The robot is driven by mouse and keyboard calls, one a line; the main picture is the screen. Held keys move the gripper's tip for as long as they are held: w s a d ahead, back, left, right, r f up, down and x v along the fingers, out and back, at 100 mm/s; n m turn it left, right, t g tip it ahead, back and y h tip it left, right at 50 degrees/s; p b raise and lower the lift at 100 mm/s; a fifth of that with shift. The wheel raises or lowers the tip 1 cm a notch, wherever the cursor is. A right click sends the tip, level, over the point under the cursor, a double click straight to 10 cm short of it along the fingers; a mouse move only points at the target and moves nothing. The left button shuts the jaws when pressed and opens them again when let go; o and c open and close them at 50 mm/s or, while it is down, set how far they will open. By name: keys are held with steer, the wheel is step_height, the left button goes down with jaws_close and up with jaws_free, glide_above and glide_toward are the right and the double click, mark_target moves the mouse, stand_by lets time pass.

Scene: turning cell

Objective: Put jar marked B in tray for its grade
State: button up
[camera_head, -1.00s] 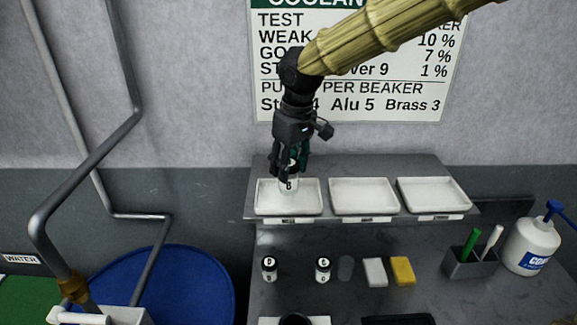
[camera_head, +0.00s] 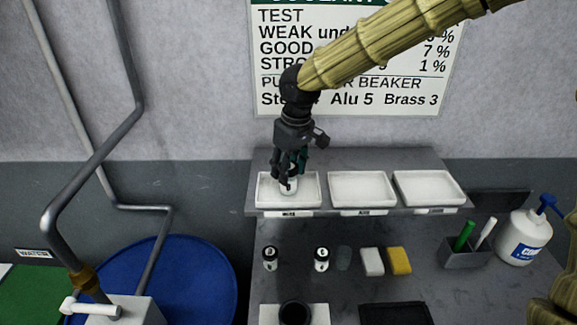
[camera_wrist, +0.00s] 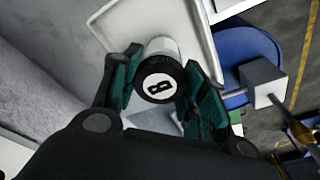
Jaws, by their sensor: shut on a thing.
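The middle tray (camera_head: 362,187) and right tray (camera_head: 428,187) are empty. The labels on the shelf front are too small to read surely.
Two black-lidded jars (camera_head: 270,258) (camera_head: 321,258), a white block (camera_head: 372,262) and a yellow block (camera_head: 399,261) stand on the bench below. A pen holder (camera_head: 467,257) and a white bottle (camera_head: 525,240) are at right. A wall chart (camera_head: 350,75) lists coolant grades.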

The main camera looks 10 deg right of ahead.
steer(key=shift+f, duration=0.15)
steer(key=o, duration=1.2)
steer(key=shift+c, duration=0.2)
steer(key=shift+r, duration=0.25)
step_height(320, 180, up, 12)
steer(key=s+d+b, duration=0.1)
steer(key=b, duration=0.3)
steer(key=shift+s+f, duration=0.15)
steer(key=shift+s, duration=0.1)
steer(key=shift+f, duration=0.1)
